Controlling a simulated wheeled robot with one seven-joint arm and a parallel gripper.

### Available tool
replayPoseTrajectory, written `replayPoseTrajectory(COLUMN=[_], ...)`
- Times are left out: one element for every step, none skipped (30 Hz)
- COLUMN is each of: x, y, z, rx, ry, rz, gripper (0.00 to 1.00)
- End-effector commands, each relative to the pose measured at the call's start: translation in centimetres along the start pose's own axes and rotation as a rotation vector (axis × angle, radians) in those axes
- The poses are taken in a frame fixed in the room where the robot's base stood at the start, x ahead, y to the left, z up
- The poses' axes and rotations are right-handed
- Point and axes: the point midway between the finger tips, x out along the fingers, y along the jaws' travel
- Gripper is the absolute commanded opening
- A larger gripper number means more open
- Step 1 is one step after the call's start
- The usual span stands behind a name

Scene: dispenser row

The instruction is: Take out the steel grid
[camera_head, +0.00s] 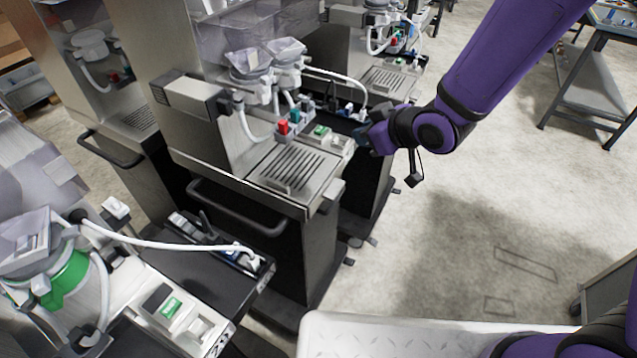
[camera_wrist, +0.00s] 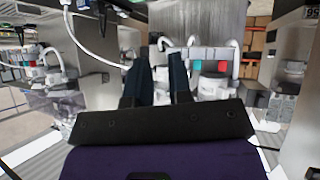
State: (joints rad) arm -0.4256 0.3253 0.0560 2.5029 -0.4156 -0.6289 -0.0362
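A steel grid (camera_head: 297,168) with dark slots lies flat in the top of the middle dispenser (camera_head: 200,125), in front of its hoses and nozzles. Similar slotted grids sit on the neighbouring dispensers, one at the left (camera_head: 140,118) and one at the back (camera_head: 388,80). My gripper (camera_head: 370,138) is to the right of the middle grid, near the dispenser's right edge and apart from the grid. In the wrist view my gripper (camera_wrist: 161,72) shows two dark fingers with a gap between them and nothing held. I cannot make out the grid there.
Red and green buttons (camera_head: 283,127) and a green-marked switch (camera_head: 321,130) stand beside the grid. A black handle bar (camera_head: 235,205) runs along the dispenser's front. White hoses (camera_head: 150,243) cross the nearest dispenser at lower left. Open floor (camera_head: 450,230) lies to the right.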

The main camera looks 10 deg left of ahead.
Motion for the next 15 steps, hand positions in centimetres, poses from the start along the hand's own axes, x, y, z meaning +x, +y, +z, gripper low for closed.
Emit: replayPoseTrajectory(x=[1.5,2.2,3.1,3.7,4.2,4.8,5.2,5.5,5.9,6.1,6.3,6.5,6.7,6.7,6.8], y=[-1.7,-2.6,-3.8,-4.7,-5.6,-6.7,-7.4,-8.2,-9.0,-9.6,-10.1,-10.7,-11.0,-11.3,-11.6], z=[0.8,1.0,1.4,1.7,2.0,2.4,2.6,2.9,3.2,3.4,3.6,3.7,3.9,4.0,4.1], rx=[-0.011,-0.018,-0.025,-0.029,-0.033,-0.035,-0.036,-0.037,-0.037,-0.036,-0.035,-0.034,-0.034,-0.033,-0.032], ry=[0.019,0.036,0.059,0.076,0.092,0.112,0.127,0.141,0.157,0.168,0.178,0.19,0.196,0.203,0.208], rz=[-0.045,-0.07,-0.102,-0.126,-0.149,-0.177,-0.196,-0.216,-0.238,-0.252,-0.264,-0.28,-0.289,-0.296,-0.303], gripper=[0.19,0.19,0.19,0.19,0.19,0.19,0.19,0.19,0.19,0.19,0.19,0.19,0.19,0.19,0.19])
